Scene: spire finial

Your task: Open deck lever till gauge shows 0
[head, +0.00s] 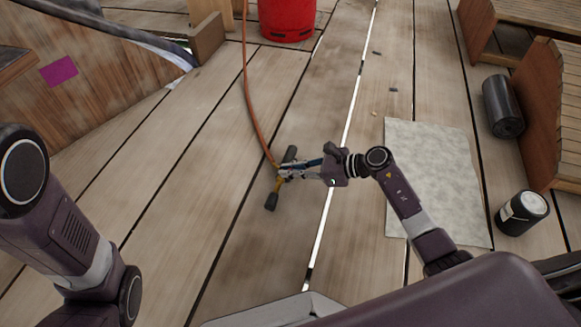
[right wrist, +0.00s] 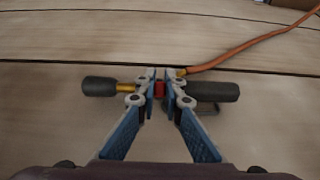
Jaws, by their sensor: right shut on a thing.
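A hose-end tool (head: 272,200) with dark cylindrical ends and a brass section lies on the plank deck. In the right wrist view the tool (right wrist: 100,87) lies crosswise, with a small red part (right wrist: 160,90) between my fingertips. My right gripper (head: 287,171) is shut on this red part; whether it is the deck lever I cannot tell. The fingers hide the tool's middle. No gauge face is readable. My left arm is at the left edge of the head view; its gripper is outside the picture.
An orange hose (head: 248,90) runs from the tool toward a red cylinder (head: 287,18) at the top. Deck planks left of the hose are clear.

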